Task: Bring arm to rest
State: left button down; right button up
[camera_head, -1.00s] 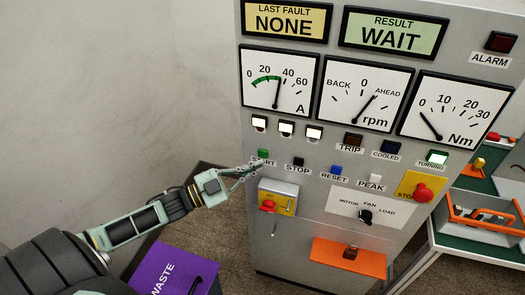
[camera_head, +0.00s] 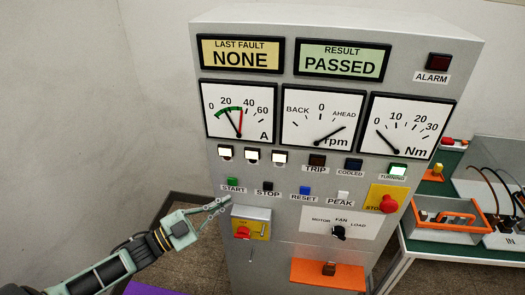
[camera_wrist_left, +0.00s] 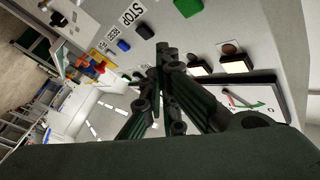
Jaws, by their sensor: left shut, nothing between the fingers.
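My left gripper (camera_head: 221,202) is shut and empty. In the head view it is just left of the grey control cabinet, below the green START button (camera_head: 233,183) and beside the yellow plate with a red knob (camera_head: 243,232). In the left wrist view the closed fingers (camera_wrist_left: 163,55) point at the panel, with the green button (camera_wrist_left: 188,7) beyond them. The result display (camera_head: 342,60) reads PASSED and the fault display (camera_head: 239,54) reads NONE. My right gripper is not in view.
The cabinet (camera_head: 270,262) fills the middle. An orange ledge (camera_head: 310,275) juts from its lower front. A red stop button (camera_head: 389,204) protrudes at right. A bench with a grey tray (camera_head: 440,232) stands further right. The wall side at left is open.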

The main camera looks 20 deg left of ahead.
pick_arm(q)
jog(key=shift+d, duration=0.1)
jog(key=s+d+f+n+g+y, duration=0.4)
jog(key=d+f+n+y, duration=0.35)
jog(key=f, duration=0.25)
jog(key=s+d+f+n+g+y, duration=0.15)
jog(key=s+g, duration=0.25)
jog(key=s, duration=0.5)
jog(key=s+d+n+g+y, duration=0.1)
jog(key=s+d+n+g, duration=0.3)
jog(key=s, duration=0.6)
notch_tip(320, 180, down, 30)
jog(key=s+a+m+g+b, duration=0.1)
jog(key=s+a+g+b, duration=0.1)
jog(key=s+a+f+g+b, duration=0.1)
jog(key=s+a+f+b, duration=0.1)
jog(key=s+f, duration=1.4)
jog(key=shift+s+a+f+m+g, duration=0.3)
jog(key=shift+s+a+f, duration=0.1)
jog(key=shift+a, duration=0.05)
